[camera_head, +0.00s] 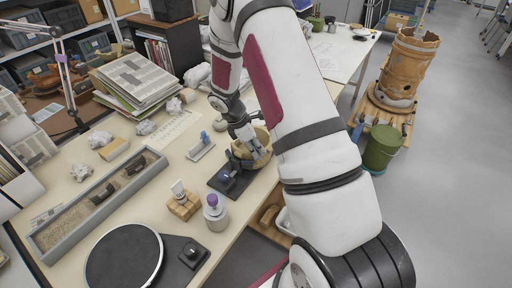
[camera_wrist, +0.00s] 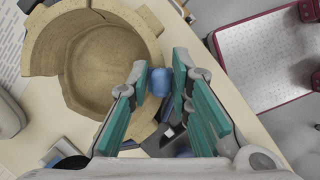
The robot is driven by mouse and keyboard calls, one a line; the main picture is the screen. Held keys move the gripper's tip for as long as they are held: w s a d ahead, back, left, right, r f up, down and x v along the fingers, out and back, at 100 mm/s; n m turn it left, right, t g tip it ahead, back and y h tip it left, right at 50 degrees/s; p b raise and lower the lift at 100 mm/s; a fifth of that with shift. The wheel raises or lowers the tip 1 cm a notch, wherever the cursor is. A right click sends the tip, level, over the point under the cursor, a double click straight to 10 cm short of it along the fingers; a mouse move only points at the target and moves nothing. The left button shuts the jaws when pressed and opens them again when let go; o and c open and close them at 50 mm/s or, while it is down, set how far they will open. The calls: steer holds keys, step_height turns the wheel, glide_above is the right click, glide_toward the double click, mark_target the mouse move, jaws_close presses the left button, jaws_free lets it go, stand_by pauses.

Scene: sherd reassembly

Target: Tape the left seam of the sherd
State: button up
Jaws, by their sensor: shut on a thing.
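The tan sherd vessel (camera_wrist: 105,58) is an open, bowl-like piece with a broken rim and a visible crack near its upper left. It also shows in the camera_head view (camera_head: 241,150), partly hidden by my gripper (camera_head: 257,150). In the wrist view my gripper (camera_wrist: 161,80) has its teal-padded fingers closed around a small blue piece (camera_wrist: 160,82), which looks like tape. The blue piece is at the vessel's right wall; I cannot tell whether it touches. A black tape dispenser (camera_head: 229,182) with a blue part stands just in front of the vessel.
A white holder with a blue item (camera_head: 202,143) stands left of the vessel. A wooden block (camera_head: 184,206), a purple-capped bottle (camera_head: 215,212) and a round black turntable (camera_head: 124,258) are nearer. A long grey tray (camera_head: 98,207) lies left. The table's right edge is close to the vessel.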

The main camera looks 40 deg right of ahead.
stand_by(0.3)
steer(key=o, duration=0.8)
steer(key=v, duration=1.2)
